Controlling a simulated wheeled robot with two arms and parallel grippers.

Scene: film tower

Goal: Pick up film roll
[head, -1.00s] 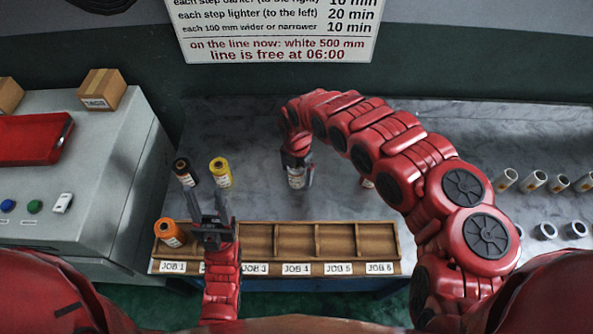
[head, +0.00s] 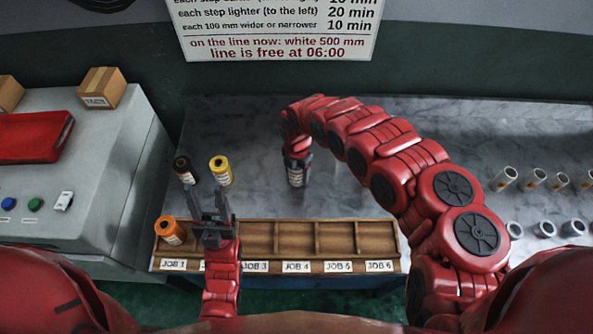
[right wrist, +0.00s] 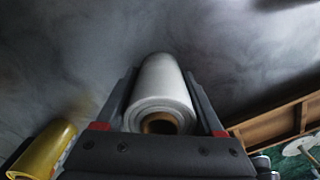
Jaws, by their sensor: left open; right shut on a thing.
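In the right wrist view a white film roll (right wrist: 165,98) with a brown core lies between the two fingers of my right gripper (right wrist: 165,105), which is shut on it. In the head view my right gripper (head: 297,170) is over the grey marble table behind the wooden rack, and its roll is mostly hidden. A black roll (head: 184,170) and a yellow roll (head: 221,170) stand on the table to the left. An orange roll (head: 169,230) leans in the JOB 1 compartment. My left gripper (head: 206,192) is open and empty above the rack's left part, near the yellow roll.
The wooden rack (head: 300,221) has compartments labelled JOB 1 to JOB 6; those right of my left arm look empty. Several small pale tubes (head: 535,178) are on the right of the table. A grey cabinet (head: 115,165) with buttons stands at left.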

